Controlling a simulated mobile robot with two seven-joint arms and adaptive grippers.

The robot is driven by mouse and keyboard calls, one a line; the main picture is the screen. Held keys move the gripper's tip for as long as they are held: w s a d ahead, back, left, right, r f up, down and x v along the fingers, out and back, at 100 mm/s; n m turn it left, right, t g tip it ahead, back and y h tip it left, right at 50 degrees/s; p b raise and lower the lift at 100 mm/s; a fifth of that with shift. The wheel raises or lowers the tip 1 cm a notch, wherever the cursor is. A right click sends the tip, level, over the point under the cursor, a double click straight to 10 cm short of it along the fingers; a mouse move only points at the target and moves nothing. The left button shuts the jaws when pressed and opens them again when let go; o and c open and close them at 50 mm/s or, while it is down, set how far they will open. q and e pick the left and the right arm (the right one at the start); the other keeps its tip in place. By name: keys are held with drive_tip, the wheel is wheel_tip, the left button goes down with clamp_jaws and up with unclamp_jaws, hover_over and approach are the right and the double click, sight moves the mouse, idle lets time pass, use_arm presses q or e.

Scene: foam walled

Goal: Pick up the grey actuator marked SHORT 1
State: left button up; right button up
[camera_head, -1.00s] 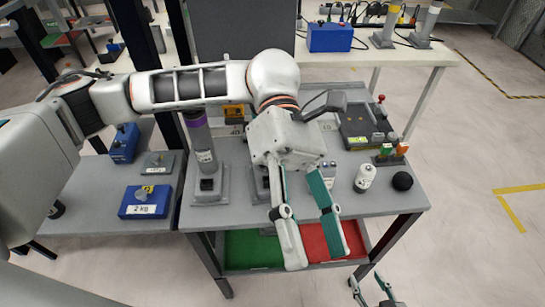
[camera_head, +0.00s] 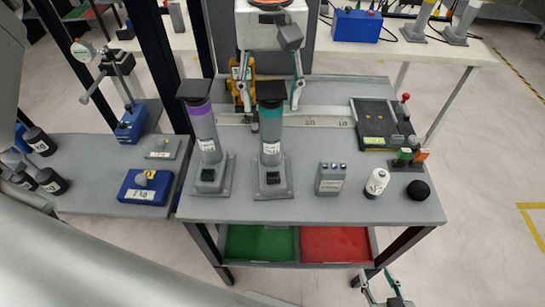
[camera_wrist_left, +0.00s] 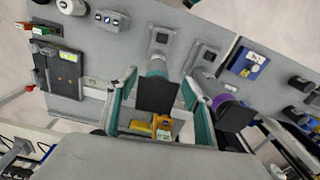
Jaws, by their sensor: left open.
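Two grey cylindrical actuators with black tops stand upright in square grey bases on the table. One has a purple band (camera_head: 205,132); the other has a teal band (camera_head: 270,140). Their small labels are too blurred for me to tell which is SHORT 1. My left gripper (camera_head: 270,98) is open behind the teal-banded actuator, its fingers spread to either side of the upper part. In the left wrist view the teal-banded actuator's black top (camera_wrist_left: 157,95) shows between the fingers, and the purple-banded one (camera_wrist_left: 230,110) lies outside them. My right gripper (camera_head: 382,290) is low at the bottom edge, open and empty.
A yellow device (camera_head: 240,85) is behind, close to the left finger. Green (camera_head: 262,243) and red (camera_head: 335,244) trays lie on the lower shelf.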

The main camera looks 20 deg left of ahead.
use_arm(q)
drive_tip(key=shift+w+f, duration=0.15)
drive_tip(key=shift+f, duration=2.6)
drive_tip(key=shift+r, duration=0.1)
clamp_jaws()
